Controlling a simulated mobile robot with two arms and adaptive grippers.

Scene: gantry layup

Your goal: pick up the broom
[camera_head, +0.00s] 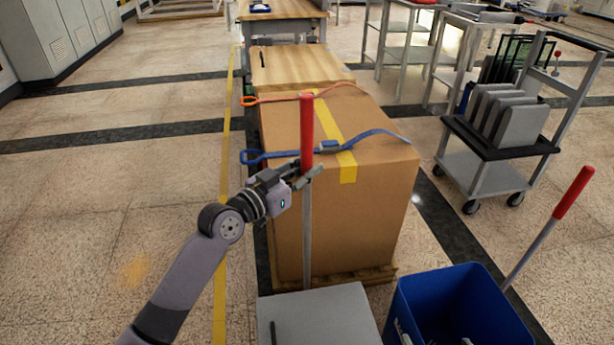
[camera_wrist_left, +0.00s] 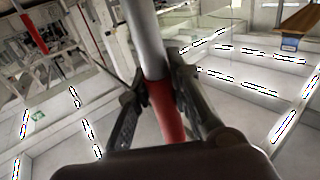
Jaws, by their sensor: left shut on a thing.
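The broom shows as a long upright pole, with a red grip (camera_head: 306,130) on its upper part and a grey shaft (camera_head: 307,235) below. It stands in front of the large cardboard box, and its lower end is hidden behind a grey box top. My left gripper (camera_head: 305,178) is shut on the pole near the lower end of the red grip. In the left wrist view the left gripper's fingers (camera_wrist_left: 165,95) sit on both sides of the pole, where the red grip (camera_wrist_left: 166,110) meets the grey shaft (camera_wrist_left: 146,40). My right gripper is not in view.
A large cardboard box (camera_head: 380,200) with orange and blue straps stands just behind the broom. A grey box (camera_head: 325,312) and a blue bin (camera_head: 470,290) are in front. Another red-gripped pole (camera_head: 572,192) leans at right near a cart (camera_head: 485,175). The left floor is clear.

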